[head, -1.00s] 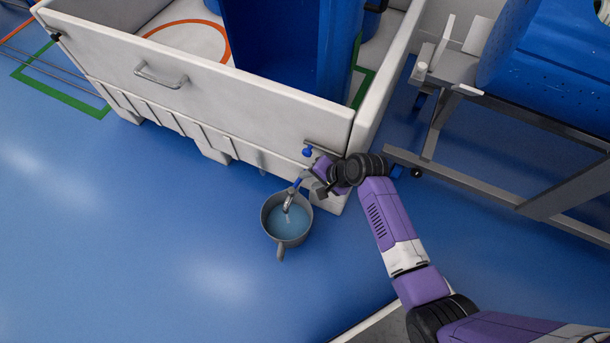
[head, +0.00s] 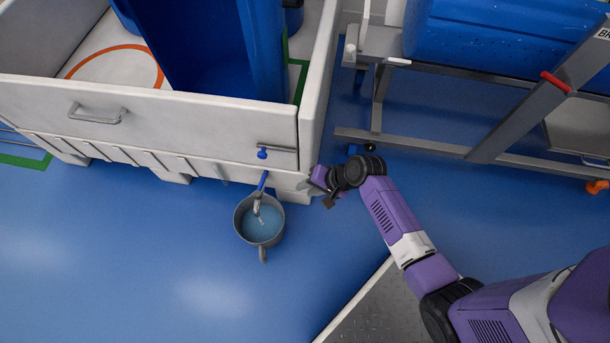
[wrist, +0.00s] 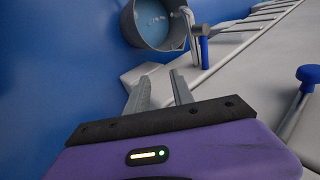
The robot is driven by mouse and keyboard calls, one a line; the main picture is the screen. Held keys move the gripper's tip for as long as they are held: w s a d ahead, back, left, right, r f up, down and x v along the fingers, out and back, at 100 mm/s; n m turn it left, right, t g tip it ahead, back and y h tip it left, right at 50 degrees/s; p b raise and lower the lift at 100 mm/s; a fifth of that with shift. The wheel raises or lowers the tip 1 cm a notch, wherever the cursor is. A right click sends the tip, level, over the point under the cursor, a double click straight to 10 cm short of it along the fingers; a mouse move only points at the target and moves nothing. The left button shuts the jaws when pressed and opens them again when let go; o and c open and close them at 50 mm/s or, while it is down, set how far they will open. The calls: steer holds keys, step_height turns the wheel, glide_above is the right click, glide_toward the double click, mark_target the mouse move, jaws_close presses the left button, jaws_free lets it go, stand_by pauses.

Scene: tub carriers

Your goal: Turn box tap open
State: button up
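The box tap (head: 257,206) is a grey spout low on the front wall of the white box (head: 200,125). Its blue lever (head: 263,180) points outward from the wall, roughly in line with the spout. In the wrist view the lever (wrist: 204,50) is beyond my fingers, apart from them. A grey pail (head: 242,233) with bluish liquid stands under the spout. I cannot tell whether liquid is running. My gripper (head: 312,189) is to the right of the tap, near the box corner. In the wrist view its fingers (wrist: 160,78) are apart with nothing between them.
A blue knob on a grey bar (head: 262,154) is on the box wall above the tap. A metal frame (head: 430,140) carrying a blue drum (head: 490,40) stands to the right. The blue floor left of the pail is clear.

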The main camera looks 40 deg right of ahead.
mark_target(262, 183)
steer(key=shift+s+a+f+b, duration=0.1)
steer(key=shift+a+f+b, duration=0.35)
steer(key=shift+a, duration=0.2)
steer(key=c, duration=0.3)
steer(key=a, duration=0.1)
steer(key=a+r+n+b, duration=0.1)
steer(key=a+n+h, duration=0.1)
steer(key=shift+w+r+b, duration=0.25)
steer(key=shift+w+b, duration=0.05)
steer(key=shift+w, duration=0.05)
jaws_close()
step_height(262, 183, up, 6)
steer(key=w+r+h, duration=0.1)
steer(key=w+h, duration=0.1)
steer(key=h, duration=0.1)
steer(key=shift+m+t, duration=0.3)
steer(key=shift+m, duration=0.1)
steer(key=b+x, duration=0.2)
steer(key=x, duration=0.2)
steer(key=w+a+b+x, duration=0.1)
steer(key=b+x, duration=0.2)
steer(key=x, duration=0.1)
steer(key=w+r+b+x, duration=0.1)
steer(key=b+x, duration=0.2)
steer(key=x, duration=0.1)
steer(key=shift+w+a+f, duration=0.15)
steer(key=shift+a+f, duration=0.05)
steer(key=shift+f, duration=0.05)
